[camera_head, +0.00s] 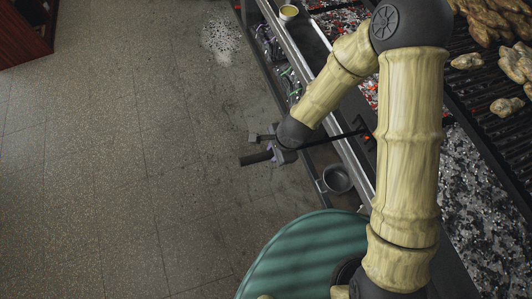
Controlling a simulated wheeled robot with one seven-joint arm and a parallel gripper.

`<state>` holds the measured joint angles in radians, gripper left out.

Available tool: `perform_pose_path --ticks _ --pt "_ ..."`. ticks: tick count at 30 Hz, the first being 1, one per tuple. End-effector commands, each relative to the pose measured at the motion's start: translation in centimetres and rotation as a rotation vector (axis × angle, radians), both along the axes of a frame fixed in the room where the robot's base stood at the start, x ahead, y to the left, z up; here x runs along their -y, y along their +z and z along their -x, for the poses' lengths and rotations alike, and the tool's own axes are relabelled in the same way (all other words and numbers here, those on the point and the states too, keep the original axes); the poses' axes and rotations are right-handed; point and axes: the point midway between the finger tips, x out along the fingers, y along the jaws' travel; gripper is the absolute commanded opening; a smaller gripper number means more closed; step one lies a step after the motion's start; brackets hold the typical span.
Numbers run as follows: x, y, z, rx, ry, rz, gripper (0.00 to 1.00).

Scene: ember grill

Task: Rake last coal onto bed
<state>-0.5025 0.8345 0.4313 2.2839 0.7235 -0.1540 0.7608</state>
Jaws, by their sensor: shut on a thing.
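My gripper (268,147) is shut on the dark handle of a rake (255,158), out past the left edge of the grill. The rake's thin black rod runs right across the grill's metal front rail to a dark head beside my arm. A small orange-red glow (367,136) shows at that head; I cannot tell whether it is one coal or several. The coal bed (465,190), grey and white ash with dark lumps, lies right of my arm. More bed with red glowing bits (345,18) shows at the top. My arm hides the part between.
A grey metal cup (337,178) sits by the front rail below the rake rod. A small bowl of yellow stuff (289,12) stands on the rail's far end. Browned food pieces (515,62) lie on the dark grate (482,75).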

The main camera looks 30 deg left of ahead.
Motion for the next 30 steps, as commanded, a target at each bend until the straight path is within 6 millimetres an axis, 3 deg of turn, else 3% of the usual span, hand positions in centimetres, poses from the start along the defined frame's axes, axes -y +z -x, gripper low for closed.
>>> perform_pose_path --ticks 30 --pt "5.7 0.1 -6.8 0.002 -0.004 0.000 0.00"
